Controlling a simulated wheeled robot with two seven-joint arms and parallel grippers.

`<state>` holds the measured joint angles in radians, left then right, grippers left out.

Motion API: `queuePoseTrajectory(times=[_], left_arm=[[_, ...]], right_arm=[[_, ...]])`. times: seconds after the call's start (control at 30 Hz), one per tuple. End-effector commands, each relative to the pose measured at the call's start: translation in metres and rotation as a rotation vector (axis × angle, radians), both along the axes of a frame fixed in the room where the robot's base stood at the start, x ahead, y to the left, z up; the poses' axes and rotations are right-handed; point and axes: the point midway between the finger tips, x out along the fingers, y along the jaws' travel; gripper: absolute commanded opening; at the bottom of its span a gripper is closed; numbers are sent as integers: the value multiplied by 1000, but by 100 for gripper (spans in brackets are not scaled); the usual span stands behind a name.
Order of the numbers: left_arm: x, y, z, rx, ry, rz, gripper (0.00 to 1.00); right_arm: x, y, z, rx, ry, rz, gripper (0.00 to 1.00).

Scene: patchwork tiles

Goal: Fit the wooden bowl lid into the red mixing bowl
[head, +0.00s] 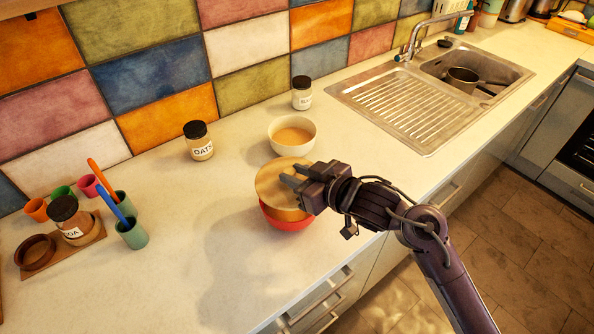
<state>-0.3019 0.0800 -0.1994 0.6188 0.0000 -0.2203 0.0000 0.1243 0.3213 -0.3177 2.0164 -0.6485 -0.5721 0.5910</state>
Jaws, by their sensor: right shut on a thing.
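The round wooden bowl lid (268,187) is over the red mixing bowl (285,222) near the counter's front edge. Its pale top faces up and it hides most of the bowl's mouth. A tan band shows between the lid's top and the bowl's red side. I cannot tell whether the lid rests in the bowl or is held just above it. My right gripper (291,175) reaches in from the right and is shut on the lid at its top right. The gripper hides that part of the lid. My left gripper is not in view.
A cream bowl (292,134) stands just behind the lid. An oats jar (199,142) and another jar (302,93) stand near the tiled wall. Cups and a jar on a board (90,236) are at left. A sink (430,95) is at right. The counter between is clear.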

Motion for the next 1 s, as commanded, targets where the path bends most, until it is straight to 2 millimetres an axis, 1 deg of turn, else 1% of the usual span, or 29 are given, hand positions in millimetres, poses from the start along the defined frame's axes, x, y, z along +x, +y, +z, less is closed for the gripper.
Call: queuePoseTrajectory(times=[0.03, 0.1, 0.3, 0.47, 1.0], left_arm=[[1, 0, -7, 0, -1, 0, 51], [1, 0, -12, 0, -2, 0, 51], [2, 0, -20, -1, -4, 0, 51], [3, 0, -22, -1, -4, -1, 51], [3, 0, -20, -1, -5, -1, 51]], right_arm=[[0, 0, -9, 0, 0, 0, 2], [0, 0, -16, 1, 1, 1, 2], [0, 0, -30, 1, 0, 1, 2], [0, 0, -32, 2, -1, 1, 2], [0, 0, -32, 1, 0, 1, 2]])
